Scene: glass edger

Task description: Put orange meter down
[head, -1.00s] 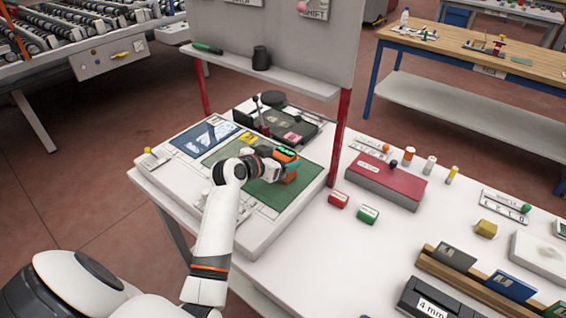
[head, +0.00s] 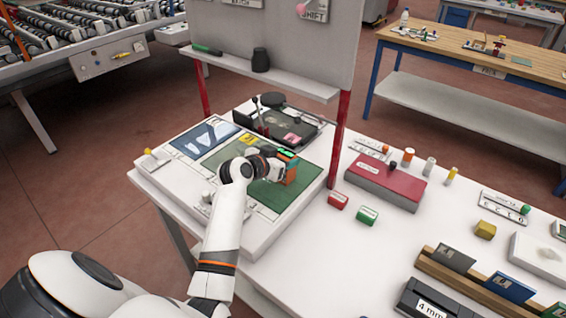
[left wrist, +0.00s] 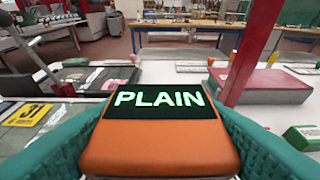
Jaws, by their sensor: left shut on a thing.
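The orange meter (left wrist: 158,150) has a dark display reading "PLAIN" and fills the lower middle of the left wrist view. My left gripper (left wrist: 160,140) is shut on it, with a teal finger pressed on each side. In the head view the meter (head: 291,172) is at the gripper's (head: 283,168) tip, over the right part of the green mat (head: 265,198). I cannot tell whether its underside touches the mat. My right gripper does not show.
A yellow card marked 31 (left wrist: 30,114) and a dark device with a lever (head: 275,122) are beside and behind the mat. A red post (head: 339,140) rises close to its right. Red (head: 338,200) and green (head: 367,215) blocks lie further right.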

